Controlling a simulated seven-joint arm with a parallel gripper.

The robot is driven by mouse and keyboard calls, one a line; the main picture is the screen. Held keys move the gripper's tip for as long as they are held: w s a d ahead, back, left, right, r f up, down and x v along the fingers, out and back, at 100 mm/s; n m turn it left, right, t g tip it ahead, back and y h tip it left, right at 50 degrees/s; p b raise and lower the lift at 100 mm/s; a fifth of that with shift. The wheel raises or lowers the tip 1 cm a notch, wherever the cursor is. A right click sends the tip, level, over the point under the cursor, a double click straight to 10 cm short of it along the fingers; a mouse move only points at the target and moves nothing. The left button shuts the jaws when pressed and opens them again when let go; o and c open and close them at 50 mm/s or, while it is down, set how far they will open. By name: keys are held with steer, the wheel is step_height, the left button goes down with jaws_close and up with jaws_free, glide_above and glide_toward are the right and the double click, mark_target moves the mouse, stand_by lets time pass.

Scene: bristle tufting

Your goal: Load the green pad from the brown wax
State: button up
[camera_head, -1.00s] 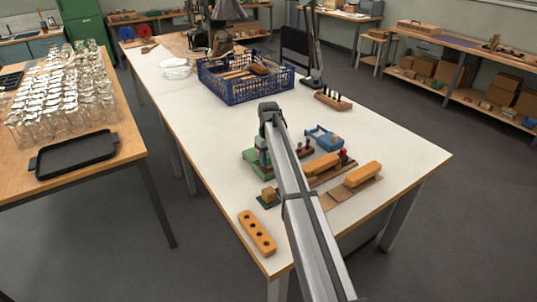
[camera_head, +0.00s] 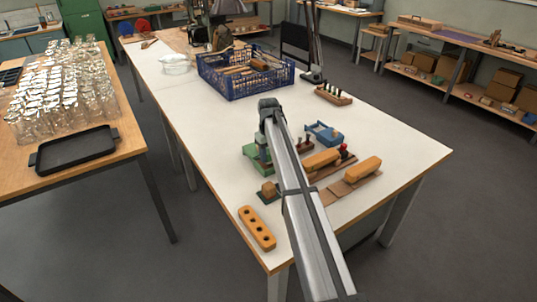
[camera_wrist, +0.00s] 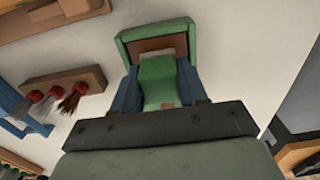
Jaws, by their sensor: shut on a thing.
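My gripper (camera_wrist: 158,78) is shut on the green pad (camera_wrist: 160,90) in the wrist view, with a blue finger on each side. The pad's far end is at the green tray (camera_wrist: 124,50), over or against the brown wax (camera_wrist: 178,46) inside it. I cannot tell whether the pad touches the wax. In the head view the green tray (camera_head: 254,160) is partly hidden behind my arm, and the pad and the wax cannot be made out there.
A blue holder (camera_head: 323,135), orange blocks (camera_head: 362,170) on brown boards and an orange block with holes (camera_head: 256,228) lie nearby. A blue crate (camera_head: 245,85) stands farther back. White tabletop is clear at right.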

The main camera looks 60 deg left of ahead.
mark_target(268, 151)
steer(key=shift+f, duration=0.45)
stand_by(0.9)
steer(key=shift+r, duration=0.1)
steer(key=shift+r, duration=3.4)
